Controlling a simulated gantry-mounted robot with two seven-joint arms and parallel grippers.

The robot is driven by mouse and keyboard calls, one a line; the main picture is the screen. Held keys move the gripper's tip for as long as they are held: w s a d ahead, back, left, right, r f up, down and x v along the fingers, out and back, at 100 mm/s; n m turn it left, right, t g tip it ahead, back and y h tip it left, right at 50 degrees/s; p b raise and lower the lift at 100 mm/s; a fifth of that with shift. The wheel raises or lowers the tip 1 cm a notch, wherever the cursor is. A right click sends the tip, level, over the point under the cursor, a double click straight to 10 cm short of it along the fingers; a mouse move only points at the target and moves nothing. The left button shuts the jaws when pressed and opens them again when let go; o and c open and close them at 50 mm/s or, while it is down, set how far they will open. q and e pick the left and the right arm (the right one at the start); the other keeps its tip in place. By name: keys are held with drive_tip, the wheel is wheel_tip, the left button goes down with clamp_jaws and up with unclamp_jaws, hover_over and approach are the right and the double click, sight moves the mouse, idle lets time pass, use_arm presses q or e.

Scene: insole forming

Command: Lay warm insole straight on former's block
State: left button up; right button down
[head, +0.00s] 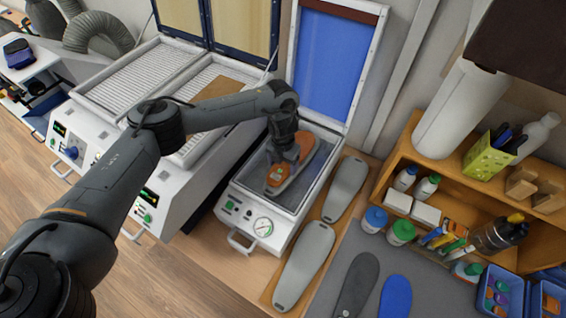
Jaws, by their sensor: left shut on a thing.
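The former (258,215) is an open white box with a pressure gauge, and its blue-lined lid (330,55) stands raised behind it. An orange insole (311,160) with a grey edge is in or just above the former's well, slanting from lower left to upper right. My left gripper (284,165) reaches down from above and is shut on the insole near its lower end. The block is mostly hidden under the insole and gripper. I cannot tell whether the insole touches it or is straight on it. My right gripper is not in view.
Two grey insole shapes (305,262) lie on a wooden board right of the former. Dark grey and blue insoles (396,297) lie on a grey mat. A white heater-like machine (175,180) stands left. A wooden shelf (455,225) with bottles stands right.

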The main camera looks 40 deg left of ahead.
use_arm(q)
drive_tip(key=shift+f, duration=0.5)
idle(0.3)
drive_tip(key=o, duration=1.1)
drive_tip(key=shift+c, duration=0.2)
drive_tip(key=shift+r, duration=0.1)
wheel_tip(320, 180, up, 11)
drive_tip(key=p, duration=0.1)
